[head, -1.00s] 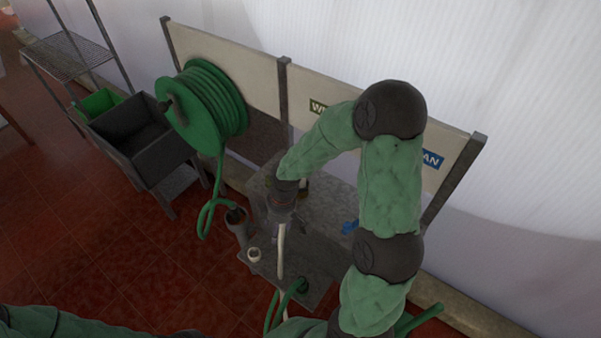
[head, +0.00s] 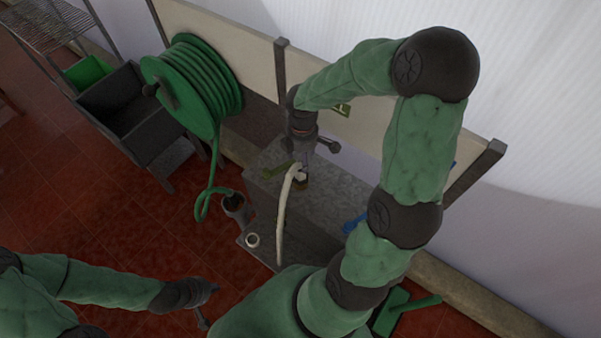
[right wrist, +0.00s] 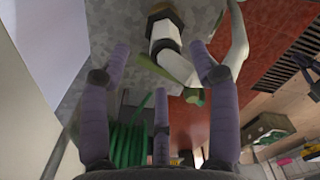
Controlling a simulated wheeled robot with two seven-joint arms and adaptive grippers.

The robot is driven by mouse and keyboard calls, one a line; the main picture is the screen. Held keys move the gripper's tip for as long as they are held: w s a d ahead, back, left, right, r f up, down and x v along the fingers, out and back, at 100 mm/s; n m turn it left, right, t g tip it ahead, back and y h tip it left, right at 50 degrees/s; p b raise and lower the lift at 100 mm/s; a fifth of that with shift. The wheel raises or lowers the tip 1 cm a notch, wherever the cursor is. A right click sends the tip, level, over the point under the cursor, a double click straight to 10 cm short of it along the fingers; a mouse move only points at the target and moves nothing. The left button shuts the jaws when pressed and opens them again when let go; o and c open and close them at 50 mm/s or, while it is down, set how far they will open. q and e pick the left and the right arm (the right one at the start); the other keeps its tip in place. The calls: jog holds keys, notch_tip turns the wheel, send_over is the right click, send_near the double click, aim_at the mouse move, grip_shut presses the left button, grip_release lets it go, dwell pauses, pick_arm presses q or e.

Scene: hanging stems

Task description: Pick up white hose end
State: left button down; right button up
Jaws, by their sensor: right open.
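The white hose (head: 282,215) rises along the front of the grey metal bench in the head view. Its upper end (head: 299,173) lies at the bench top by a small dark fitting. In the right wrist view the white hose end (right wrist: 164,30) shows just beyond the fingertips, with a dark band around it. My right gripper (right wrist: 162,62) is open and empty, its fingers spread short of the hose. In the head view my right gripper (head: 312,143) hangs just above the hose end. My left gripper (head: 203,308) is low at the lower left, away from the hose; its fingers are unclear.
The grey bench (head: 325,205) has a white ring-topped fitting (head: 252,240) and a blue item (head: 354,222). A green hose reel (head: 192,85) hangs on the back panel. Dark bins (head: 125,120) stand at left. The red floor (head: 120,225) is open at lower left.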

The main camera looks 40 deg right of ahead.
aim_at(300, 165)
jog(key=shift+s+a+f, duration=0.1)
jog(key=shift+a+f, duration=0.05)
jog(key=shift+f, duration=0.5)
jog(key=f, duration=0.2)
jog(key=f+b, duration=0.1)
jog(key=f, duration=0.1)
jog(key=shift+a+f, duration=0.2)
jog(key=shift+f, duration=0.05)
jog(key=shift+r, duration=0.1)
jog(key=shift+c, duration=0.3)
grip_shut()
